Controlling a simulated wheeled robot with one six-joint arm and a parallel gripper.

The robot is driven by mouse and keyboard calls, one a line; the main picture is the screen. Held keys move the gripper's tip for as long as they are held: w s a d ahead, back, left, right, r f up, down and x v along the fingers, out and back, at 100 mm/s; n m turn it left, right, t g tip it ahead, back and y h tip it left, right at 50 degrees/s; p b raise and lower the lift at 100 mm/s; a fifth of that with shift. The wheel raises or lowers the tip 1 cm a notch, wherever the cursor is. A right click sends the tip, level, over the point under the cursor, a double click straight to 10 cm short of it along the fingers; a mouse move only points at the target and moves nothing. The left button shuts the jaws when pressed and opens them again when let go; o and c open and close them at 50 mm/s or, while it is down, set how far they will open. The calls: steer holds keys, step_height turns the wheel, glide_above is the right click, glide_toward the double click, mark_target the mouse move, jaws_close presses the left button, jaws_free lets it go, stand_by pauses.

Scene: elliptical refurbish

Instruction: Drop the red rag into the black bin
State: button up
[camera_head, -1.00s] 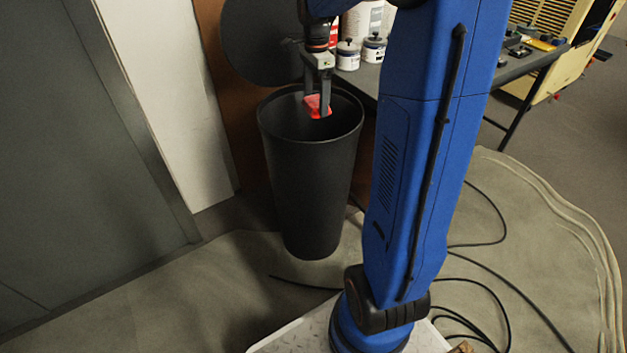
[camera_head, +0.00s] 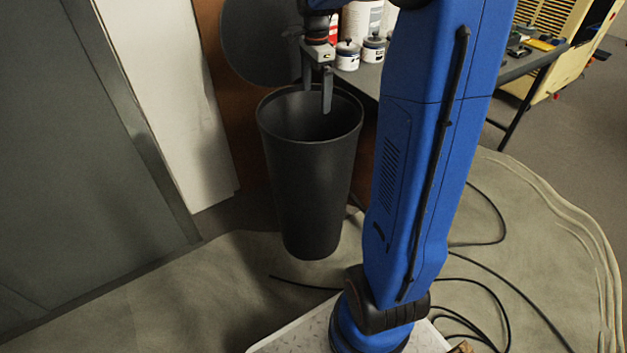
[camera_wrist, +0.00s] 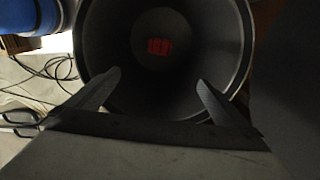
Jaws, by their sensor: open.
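The black bin (camera_head: 312,185) stands upright on the floor left of my arm; its open mouth faces up. My gripper (camera_head: 317,95) is over the mouth, fingers apart and empty, pointing down. In the wrist view the bin's inner wall (camera_wrist: 107,45) surrounds the area between my gripper's fingertips (camera_wrist: 158,76). The red rag (camera_wrist: 159,46) lies inside the bin, down at its bottom, apart from the fingers. The head view does not show the rag; the bin's front wall hides the bottom.
A dark round lid-like disc (camera_head: 262,42) is behind the bin. A workbench (camera_head: 508,72) with white jars (camera_head: 348,55) and tools stands behind my arm. Black cables (camera_head: 490,290) lie on the floor at right. A grey door (camera_head: 85,150) is at left.

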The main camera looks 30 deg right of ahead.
step_height(320, 180, up, 15)
stand_by(0.4)
stand_by(0.4)
